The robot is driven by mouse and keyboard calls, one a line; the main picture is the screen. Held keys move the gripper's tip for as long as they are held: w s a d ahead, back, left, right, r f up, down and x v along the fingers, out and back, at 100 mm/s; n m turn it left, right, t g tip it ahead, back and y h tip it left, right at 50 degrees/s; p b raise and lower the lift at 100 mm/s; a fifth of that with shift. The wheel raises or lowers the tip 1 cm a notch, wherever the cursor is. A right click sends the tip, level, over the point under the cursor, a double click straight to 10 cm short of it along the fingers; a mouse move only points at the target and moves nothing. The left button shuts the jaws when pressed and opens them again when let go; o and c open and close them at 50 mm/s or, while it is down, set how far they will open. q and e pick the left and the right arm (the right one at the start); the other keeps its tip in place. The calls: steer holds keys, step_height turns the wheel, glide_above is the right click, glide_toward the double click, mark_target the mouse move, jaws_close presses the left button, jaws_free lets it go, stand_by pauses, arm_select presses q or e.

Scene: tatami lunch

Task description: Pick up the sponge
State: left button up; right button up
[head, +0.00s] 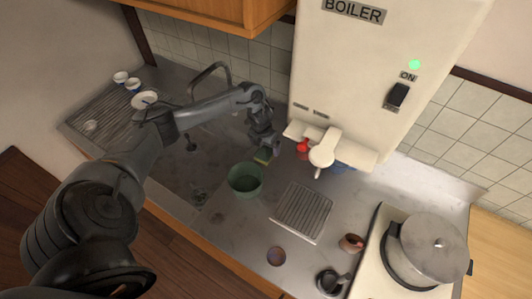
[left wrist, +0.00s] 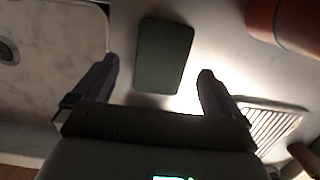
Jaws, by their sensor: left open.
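In the left wrist view the sponge (left wrist: 163,55) shows as a dark green rectangle with rounded corners, lying between and beyond the fingertips. My left gripper (head: 267,143) is over the sponge in the head view. In the left wrist view the left gripper (left wrist: 158,66) has its fingers spread, with a gap to the sponge on each side. Whether the fingertips are at the sponge's height is unclear. My right gripper is not in view.
A green tub (head: 245,181) stands close in front of the sponge. The boiler (head: 375,75) overhangs the counter, with a red object (head: 303,147) under its edge. A ridged drain tray (head: 302,212) lies to the right. A large pot (head: 428,248) stands at far right.

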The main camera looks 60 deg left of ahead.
mark_target(266, 151)
arm_select(q)
steer(key=shift+w+f, duration=0.2)
steer(key=shift+f, duration=1.55)
steer(key=shift+c, duration=0.3)
steer(key=c, duration=1.1)
steer(key=shift+r, duration=0.1)
steer(key=shift+c, duration=0.2)
step_height(266, 151, up, 10)
